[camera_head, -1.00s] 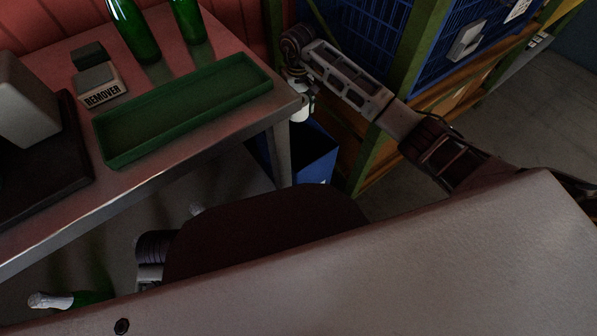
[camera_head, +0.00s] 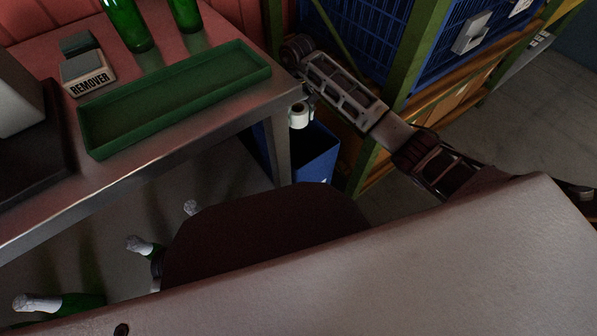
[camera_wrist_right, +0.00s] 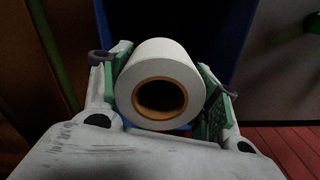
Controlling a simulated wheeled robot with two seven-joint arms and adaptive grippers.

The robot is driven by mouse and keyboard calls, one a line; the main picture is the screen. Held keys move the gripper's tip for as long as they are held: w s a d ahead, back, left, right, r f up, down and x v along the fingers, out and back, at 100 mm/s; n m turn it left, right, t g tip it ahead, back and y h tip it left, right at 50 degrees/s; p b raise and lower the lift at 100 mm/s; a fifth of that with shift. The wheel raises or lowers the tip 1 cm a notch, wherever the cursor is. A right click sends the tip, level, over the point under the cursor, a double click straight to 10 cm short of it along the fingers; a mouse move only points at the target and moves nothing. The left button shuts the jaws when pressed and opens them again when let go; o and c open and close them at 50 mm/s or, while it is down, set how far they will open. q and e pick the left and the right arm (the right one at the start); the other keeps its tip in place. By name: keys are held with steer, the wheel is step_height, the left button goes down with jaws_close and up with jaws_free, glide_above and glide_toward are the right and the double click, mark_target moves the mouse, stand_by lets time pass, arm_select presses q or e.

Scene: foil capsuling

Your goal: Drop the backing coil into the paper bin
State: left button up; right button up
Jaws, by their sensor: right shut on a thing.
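The backing coil (camera_head: 299,116) is a white roll with a brown core. In the right wrist view the coil (camera_wrist_right: 158,86) sits between both green-padded fingers of my right gripper (camera_wrist_right: 158,92), which is shut on it. In the head view my right gripper (camera_head: 300,100) holds the coil beside the table's right corner, over the blue paper bin (camera_head: 318,155). The bin stands on the floor, partly hidden by the table leg and the coil. In the wrist view the bin's dark blue opening (camera_wrist_right: 178,18) lies beyond the coil. My left gripper is not in view.
The metal table (camera_head: 222,125) carries a green tray (camera_head: 88,135), a remover box (camera_head: 88,80) and green bottles (camera_head: 127,22). A green-framed rack (camera_head: 408,60) with blue crates stands right of the bin. Foil-topped bottles (camera_head: 70,303) show low at left.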

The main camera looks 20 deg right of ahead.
steer(key=shift+f, duration=0.1)
stand_by(0.3)
steer(key=o, duration=1.1)
steer(key=shift+o, duration=0.2)
step_height(320, 180, up, 7)
steer(key=shift+r, duration=0.2)
steer(key=shift+s, duration=0.15)
stand_by(0.8)
